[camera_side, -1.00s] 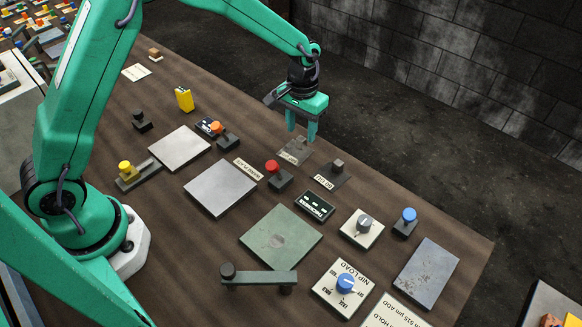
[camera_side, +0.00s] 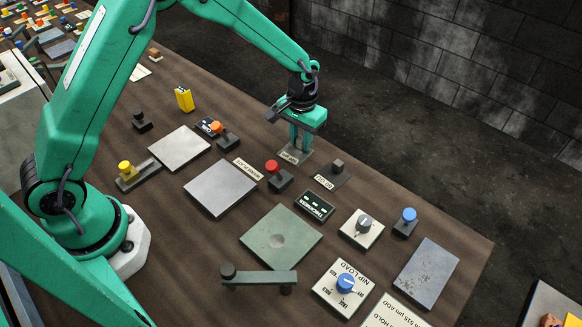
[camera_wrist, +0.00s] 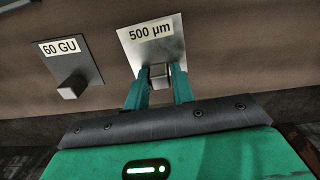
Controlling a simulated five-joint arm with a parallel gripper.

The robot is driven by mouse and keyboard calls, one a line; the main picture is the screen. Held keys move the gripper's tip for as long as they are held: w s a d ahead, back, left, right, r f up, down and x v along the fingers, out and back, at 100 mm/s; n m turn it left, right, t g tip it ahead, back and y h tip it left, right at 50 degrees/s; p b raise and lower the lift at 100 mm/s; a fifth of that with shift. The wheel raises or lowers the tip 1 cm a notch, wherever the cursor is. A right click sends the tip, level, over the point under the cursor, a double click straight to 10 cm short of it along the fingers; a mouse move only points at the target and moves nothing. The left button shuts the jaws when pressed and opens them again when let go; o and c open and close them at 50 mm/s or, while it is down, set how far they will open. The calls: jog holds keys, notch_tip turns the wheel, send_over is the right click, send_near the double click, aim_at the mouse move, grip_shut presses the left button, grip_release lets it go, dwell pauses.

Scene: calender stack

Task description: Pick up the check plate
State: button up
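The plate labelled "500 µm" (camera_wrist: 155,42) is a small light grey metal square with a grey block handle (camera_wrist: 160,76). I take it for the check plate. In the side view this plate (camera_side: 292,155) appears to lie flat on the brown table, at its far edge. My gripper (camera_wrist: 160,72) is upright over it, its two green fingers on either side of the block handle with no clear gap. In the side view my gripper (camera_side: 300,147) hides the handle, and its fingers are close together.
A red-knobbed block (camera_side: 279,175) is close in front. A dark sign (camera_side: 315,206) and several plates and knobs fill the nearer table (camera_side: 420,225).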

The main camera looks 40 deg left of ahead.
aim_at(301, 140)
grip_shut()
jog(key=shift+r, duration=0.15)
jog(key=shift+r, duration=0.55)
jog(key=r, duration=0.3)
jog(key=shift+s+d+r, duration=0.1)
jog(key=shift+s+d, duration=0.05)
jog(key=shift+d, duration=0.05)
jog(key=s+d+r, duration=0.6)
jog(key=s+d, duration=0.1)
jog(key=d, duration=0.1)
jog(key=shift+s+r, duration=0.25)
jog(key=shift+d, duration=0.1)
